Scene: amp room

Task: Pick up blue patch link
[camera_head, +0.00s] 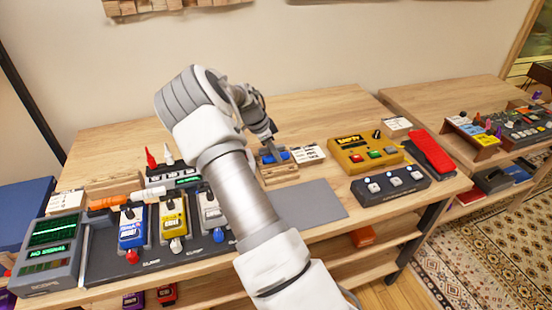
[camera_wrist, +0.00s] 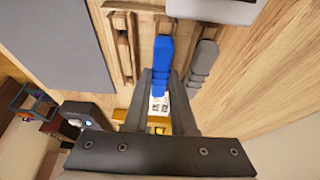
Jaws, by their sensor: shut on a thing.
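The blue patch link (camera_wrist: 161,62) is upright in the picture in the middle of the wrist view, between the two dark fingers of my gripper (camera_wrist: 161,88). My gripper is shut on it. Its upper end lies at a wooden rack (camera_wrist: 123,45) with narrow strips; I cannot tell whether it still touches the rack. In the head view, my gripper (camera_head: 270,145) is low over the small wooden rack (camera_head: 283,175) at the middle of the table, and blue shows beside the fingers. A grey link (camera_wrist: 203,62) lies right of the blue one in the wrist view.
A grey mat (camera_head: 312,201) lies in front of the rack. A white card (camera_head: 308,153) and a yellow box (camera_head: 365,155) stand to its right, with a dark switch pedal (camera_head: 390,187) in front. Several colored pedals (camera_head: 173,220) sit on a dark board at left.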

